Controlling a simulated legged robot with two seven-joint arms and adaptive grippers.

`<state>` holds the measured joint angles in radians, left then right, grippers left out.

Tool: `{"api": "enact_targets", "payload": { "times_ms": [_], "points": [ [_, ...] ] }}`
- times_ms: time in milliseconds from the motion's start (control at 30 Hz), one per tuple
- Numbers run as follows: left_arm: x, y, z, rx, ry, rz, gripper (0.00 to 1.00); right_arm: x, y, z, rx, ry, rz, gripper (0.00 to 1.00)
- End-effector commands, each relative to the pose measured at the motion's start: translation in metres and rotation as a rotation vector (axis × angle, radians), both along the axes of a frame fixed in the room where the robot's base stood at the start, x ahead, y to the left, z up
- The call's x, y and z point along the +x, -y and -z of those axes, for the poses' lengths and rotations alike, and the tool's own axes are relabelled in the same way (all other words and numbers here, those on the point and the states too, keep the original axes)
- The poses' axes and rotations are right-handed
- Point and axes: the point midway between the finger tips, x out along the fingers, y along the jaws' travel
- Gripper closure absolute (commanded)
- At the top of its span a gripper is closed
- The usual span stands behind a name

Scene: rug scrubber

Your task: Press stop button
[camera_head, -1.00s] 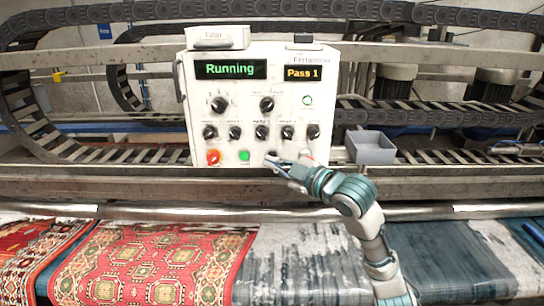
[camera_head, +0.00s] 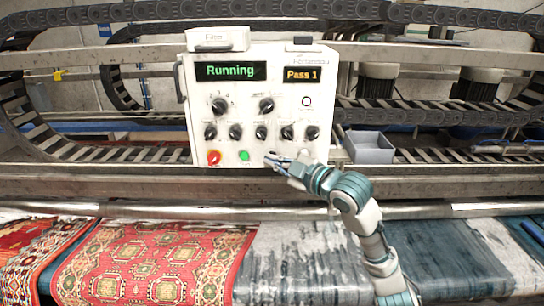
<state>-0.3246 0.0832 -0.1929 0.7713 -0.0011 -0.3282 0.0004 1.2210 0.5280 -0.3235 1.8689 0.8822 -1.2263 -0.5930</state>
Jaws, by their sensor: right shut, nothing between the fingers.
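The white control panel (camera_head: 205,128) stands on the machine's rail, with its green display (camera_head: 231,71) reading "Running" and its amber display (camera_head: 302,75) reading "Pass 1". A red button (camera_head: 214,158) sits at the bottom left of the panel, with a green button (camera_head: 244,156) to its right. My right gripper (camera_head: 268,160) is shut and empty in front of the panel's lower edge. Its fingertips point left, right of the green button. Part of the panel's bottom row is hidden behind the gripper. My left gripper is out of view.
Several black knobs (camera_head: 261,132) fill the panel above the buttons. A grey open bin (camera_head: 371,147) stands right of the panel. A metal roller (camera_head: 180,211) runs across below, with a red patterned rug (camera_head: 150,262) and grey-blue rugs in front.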

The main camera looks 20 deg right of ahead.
Motion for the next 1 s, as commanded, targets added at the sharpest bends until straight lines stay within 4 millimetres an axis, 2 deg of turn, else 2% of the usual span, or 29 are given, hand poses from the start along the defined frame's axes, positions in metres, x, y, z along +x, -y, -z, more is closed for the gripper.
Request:
{"api": "enact_targets", "payload": {
  "times_ms": [733, 1000],
  "points": [
    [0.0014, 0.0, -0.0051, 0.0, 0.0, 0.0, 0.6, 0.0075, 0.0024, 0.0004, 0.0, 0.0, 0.002, 1.0],
    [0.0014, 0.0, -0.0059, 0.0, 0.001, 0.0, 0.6, -0.0013, -0.0003, 0.0005, -0.001, 0.001, 0.001, 1.0]
  ]
}}
